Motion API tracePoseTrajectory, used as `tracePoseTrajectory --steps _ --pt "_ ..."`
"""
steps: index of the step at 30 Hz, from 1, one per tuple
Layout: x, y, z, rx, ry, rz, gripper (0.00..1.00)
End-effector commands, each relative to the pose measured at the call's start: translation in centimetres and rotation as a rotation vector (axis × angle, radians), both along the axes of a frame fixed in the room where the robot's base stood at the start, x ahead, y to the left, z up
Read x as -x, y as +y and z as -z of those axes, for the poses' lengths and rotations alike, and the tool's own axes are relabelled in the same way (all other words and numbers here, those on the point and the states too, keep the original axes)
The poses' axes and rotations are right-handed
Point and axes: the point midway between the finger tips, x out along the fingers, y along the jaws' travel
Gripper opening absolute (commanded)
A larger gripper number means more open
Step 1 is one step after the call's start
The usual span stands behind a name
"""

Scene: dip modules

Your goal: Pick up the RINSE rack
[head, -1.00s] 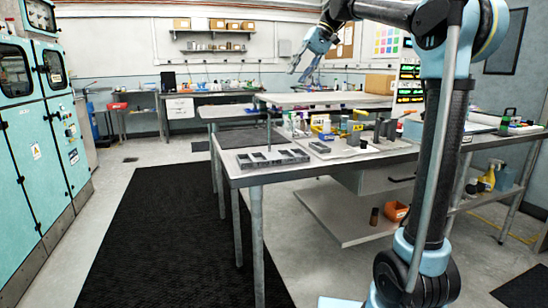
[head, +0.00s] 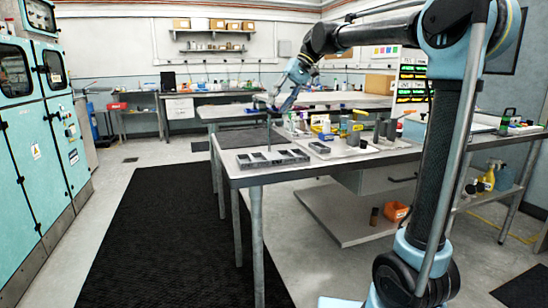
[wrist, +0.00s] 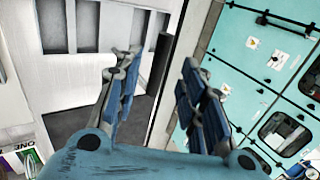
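No label reading RINSE is legible, so I cannot tell which thing is the RINSE rack. A grey tray with several rectangular openings (head: 272,160) lies on the near left part of the worktable (head: 335,167) in the head view. A smaller grey piece with one opening (head: 319,147) lies to its right. Small grey upright blocks (head: 385,130) stand further right. My gripper (head: 279,103) hangs above the table's far left part, beyond the tray.
Small bottles and a yellow item (head: 354,126) crowd the table's back. A black floor mat (head: 165,230) lies clear at left.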

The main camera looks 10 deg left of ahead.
Motion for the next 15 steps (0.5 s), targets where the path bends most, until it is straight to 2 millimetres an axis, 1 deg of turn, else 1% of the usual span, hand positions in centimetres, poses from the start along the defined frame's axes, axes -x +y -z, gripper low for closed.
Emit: tracePoseTrajectory --steps 6,9,15 --pt "0.2 1.4 2.5 0.0 0.0 -0.002 0.37" --pt "0.6 2.0 3.5 0.0 0.0 -0.001 0.37" --pt "0.8 2.4 4.2 0.0 0.0 0.0 0.37"
